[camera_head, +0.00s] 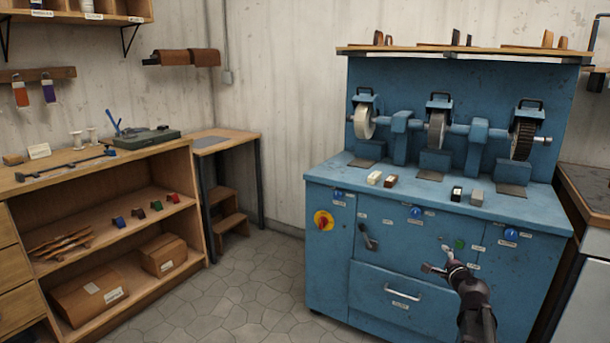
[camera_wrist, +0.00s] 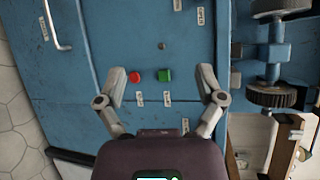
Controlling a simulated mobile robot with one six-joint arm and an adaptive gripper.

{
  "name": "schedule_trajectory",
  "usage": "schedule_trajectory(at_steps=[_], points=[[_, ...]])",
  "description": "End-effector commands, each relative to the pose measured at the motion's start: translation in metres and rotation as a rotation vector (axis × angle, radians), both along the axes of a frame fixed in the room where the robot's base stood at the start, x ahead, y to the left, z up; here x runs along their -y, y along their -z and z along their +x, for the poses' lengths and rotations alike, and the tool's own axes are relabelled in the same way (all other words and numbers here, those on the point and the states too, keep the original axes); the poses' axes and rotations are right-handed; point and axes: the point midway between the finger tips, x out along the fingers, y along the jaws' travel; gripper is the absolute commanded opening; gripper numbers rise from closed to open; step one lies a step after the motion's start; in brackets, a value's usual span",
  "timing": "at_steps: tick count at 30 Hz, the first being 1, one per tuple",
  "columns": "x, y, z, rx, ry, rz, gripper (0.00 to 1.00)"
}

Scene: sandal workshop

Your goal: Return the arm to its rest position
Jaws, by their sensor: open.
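My gripper (camera_head: 440,259) is in front of the blue grinding machine's front panel, at the lower right of the head view, with my forearm coming up from below. In the wrist view my gripper (camera_wrist: 162,80) has its two fingers spread wide with nothing between them. A red button (camera_wrist: 135,76) and a green button (camera_wrist: 165,75) show on the panel beyond and between the fingers. The green button also shows in the head view (camera_head: 460,244), just right of the fingers; I cannot make out the red one there.
The blue machine (camera_head: 330,270) carries several wheels above its worktop. A drawer handle (camera_head: 403,292) sticks out below left of my gripper. A dark bench (camera_head: 590,190) stands close on the right. A wooden shelf unit (camera_head: 190,215) is at left. The floor (camera_head: 250,290) between is clear.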

Motion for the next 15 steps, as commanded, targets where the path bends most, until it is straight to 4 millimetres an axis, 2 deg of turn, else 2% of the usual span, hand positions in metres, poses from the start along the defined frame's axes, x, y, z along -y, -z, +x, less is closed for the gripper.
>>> schedule_trajectory(at_steps=[1,6,9,15], points=[[-0.029,0.008,-0.004,-0.042,-0.076,-0.065,0.88],[-0.111,0.042,-0.024,-0.202,-0.351,-0.310,0.88],[-0.154,0.065,-0.045,-0.300,-0.516,-0.454,0.88],[-0.216,0.107,-0.100,-0.503,-0.839,-0.726,0.88]])
